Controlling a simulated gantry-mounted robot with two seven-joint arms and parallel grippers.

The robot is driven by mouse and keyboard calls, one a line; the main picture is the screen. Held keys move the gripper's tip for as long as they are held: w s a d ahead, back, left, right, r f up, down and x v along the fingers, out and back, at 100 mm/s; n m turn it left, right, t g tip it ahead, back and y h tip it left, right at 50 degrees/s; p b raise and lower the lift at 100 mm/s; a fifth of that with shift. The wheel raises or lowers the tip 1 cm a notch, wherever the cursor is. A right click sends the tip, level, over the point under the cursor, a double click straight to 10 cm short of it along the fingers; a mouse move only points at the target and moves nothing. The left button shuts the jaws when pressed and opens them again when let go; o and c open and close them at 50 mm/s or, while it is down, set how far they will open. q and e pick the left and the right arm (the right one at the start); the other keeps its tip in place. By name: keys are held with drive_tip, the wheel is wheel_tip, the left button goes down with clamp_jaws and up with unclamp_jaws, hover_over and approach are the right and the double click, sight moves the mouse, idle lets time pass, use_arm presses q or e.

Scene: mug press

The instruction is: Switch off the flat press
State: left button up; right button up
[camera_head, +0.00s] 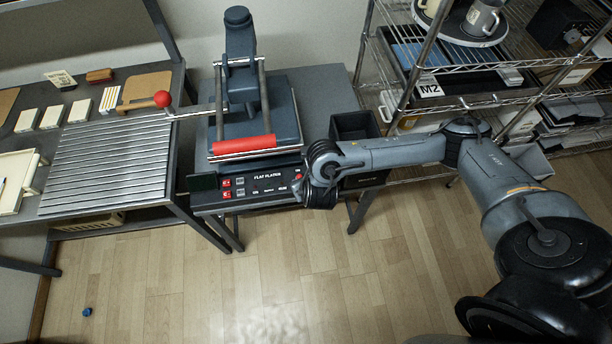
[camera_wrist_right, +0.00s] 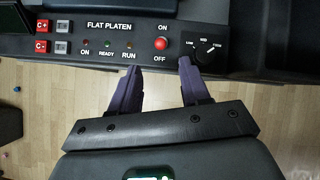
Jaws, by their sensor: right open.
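The flat press (camera_head: 284,112) stands on a table in the head view, with a red-gripped handle (camera_head: 243,144) across its front. Its FLAT PLATEN panel (camera_head: 262,188) also shows in the right wrist view (camera_wrist_right: 110,37). There, a red switch knob (camera_wrist_right: 161,43) sits between the labels ON above and OFF below; I cannot tell which way it is set. My right gripper (camera_wrist_right: 160,62) is open and empty, its two purple fingers pointing at the panel. The knob lies just beyond and between the fingertips; contact is not visible. My left gripper is not in view.
A dial (camera_wrist_right: 206,52) sits just right of the right fingertip. Red C+ and C- buttons (camera_wrist_right: 41,36) and small indicator lamps are to the left. A dark bin (camera_head: 356,126) stands right of the press, by a wire shelf (camera_head: 470,104). A slatted bench (camera_head: 105,160) is left.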

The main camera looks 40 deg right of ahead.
drive_tip(key=shift+p+v, duration=0.35)
drive_tip(key=shift+v, duration=0.5)
drive_tip(key=s+a+f+g+y, duration=0.25)
drive_tip(key=s+a+f, duration=0.6)
drive_tip(key=s, duration=0.45)
drive_tip(key=s+a+r+m+y, duration=0.2)
drive_tip(key=s+a+m, duration=0.15)
drive_tip(key=a, duration=0.35)
drive_tip(key=s+a+r+m+y, duration=0.2)
drive_tip(key=s+a+m, duration=0.1)
drive_tip(key=a+m, duration=0.3)
drive_tip(key=w+d+r+m+h, duration=0.1)
drive_tip(key=d+r+m, duration=0.2)
drive_tip(key=d+m, duration=0.4)
drive_tip(key=w+d+r+m+h, duration=0.2)
drive_tip(key=d+r+m, duration=0.2)
drive_tip(key=d+m, duration=0.4)
drive_tip(key=m, duration=0.5)
drive_tip(key=shift+w+m, duration=0.35)
